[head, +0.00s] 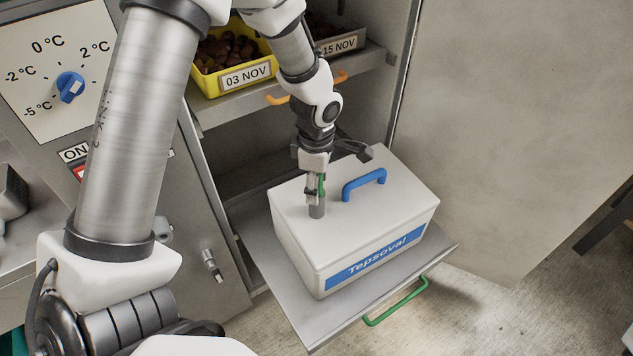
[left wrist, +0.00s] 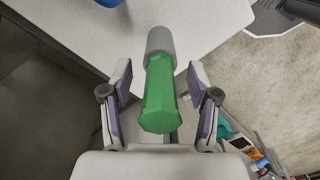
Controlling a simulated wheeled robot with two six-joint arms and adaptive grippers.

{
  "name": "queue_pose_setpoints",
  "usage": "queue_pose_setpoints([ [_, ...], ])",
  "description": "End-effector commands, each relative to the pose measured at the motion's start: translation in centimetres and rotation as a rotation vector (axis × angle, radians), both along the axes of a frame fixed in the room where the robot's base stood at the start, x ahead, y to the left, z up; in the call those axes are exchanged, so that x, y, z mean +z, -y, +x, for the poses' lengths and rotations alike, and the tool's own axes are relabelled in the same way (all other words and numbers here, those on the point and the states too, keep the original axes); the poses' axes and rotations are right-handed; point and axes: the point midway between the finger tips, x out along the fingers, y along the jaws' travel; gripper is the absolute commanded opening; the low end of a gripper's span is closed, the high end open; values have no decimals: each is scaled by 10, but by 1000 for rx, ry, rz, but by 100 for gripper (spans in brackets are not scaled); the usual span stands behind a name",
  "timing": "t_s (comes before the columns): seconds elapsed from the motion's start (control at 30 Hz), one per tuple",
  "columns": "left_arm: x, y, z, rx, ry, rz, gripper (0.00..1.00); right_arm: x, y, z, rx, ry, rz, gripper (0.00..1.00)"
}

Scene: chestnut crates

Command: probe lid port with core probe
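A white box labelled "Tepsoval" (head: 300,240) with a blue handle (head: 365,183) on its lid sits on a pulled-out shelf. The core probe has a green handle (left wrist: 158,100) and a grey lower part (left wrist: 160,42). It stands roughly upright at the lid's near left part, its grey part (head: 317,211) meeting the lid. The port itself is hidden beneath it. My left gripper (head: 316,190) is above the lid around the green handle. In the left wrist view, its fingers (left wrist: 160,105) are apart, with gaps on both sides of the handle. My right gripper is not in view.
The pulled-out shelf (head: 280,285) has a green front handle (head: 396,303). Above it, a yellow crate (head: 205,85) of chestnuts labelled "03 NOV" and a "15 NOV" crate stand on a higher shelf. A temperature dial (head: 70,87) is at left. An open door (head: 510,120) stands right.

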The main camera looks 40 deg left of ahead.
Motion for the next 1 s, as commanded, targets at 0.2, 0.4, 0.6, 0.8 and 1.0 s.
queue_pose_setpoints([
  [0.2, 1, 0, 0, 0, 0, 0, 60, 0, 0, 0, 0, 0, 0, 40],
  [0.4, 26, 0, 1, 1, 5, 1, 60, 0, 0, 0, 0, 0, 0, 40],
  [0.6, 78, 0, 1, 0, 7, 1, 60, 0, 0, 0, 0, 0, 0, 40],
  [0.8, 114, 0, 1, 0, 3, 1, 60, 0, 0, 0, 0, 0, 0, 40],
  [1.0, 121, 0, 0, 0, 0, 0, 60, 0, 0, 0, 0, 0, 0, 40],
])
